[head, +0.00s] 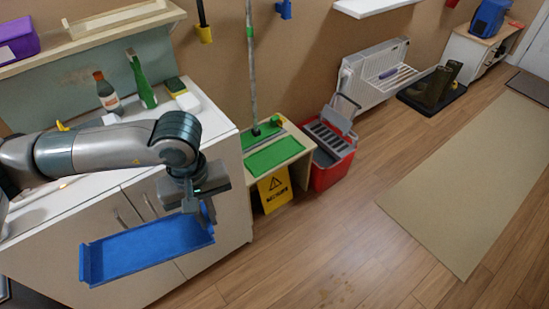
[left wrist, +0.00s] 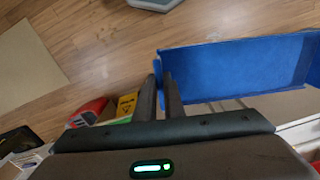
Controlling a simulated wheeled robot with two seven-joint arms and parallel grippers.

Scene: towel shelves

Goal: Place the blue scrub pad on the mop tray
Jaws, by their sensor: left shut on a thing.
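My left gripper (head: 207,218) is shut on the right end of a wide, shallow blue tray (head: 148,246) with raised edges. It holds the tray out in the air in front of the white cabinet. In the left wrist view the fingers (left wrist: 164,84) pinch the near end of the blue tray (left wrist: 235,70). I see nothing that is clearly a blue scrub pad. A green flat tray (head: 273,155) lies on a low wooden stand, with a green mop head (head: 262,132) behind it. I cannot tell which tray is the mop tray. My right gripper is not in view.
A yellow sign (head: 274,188) and red mop bucket (head: 329,172) stand beside the stand.

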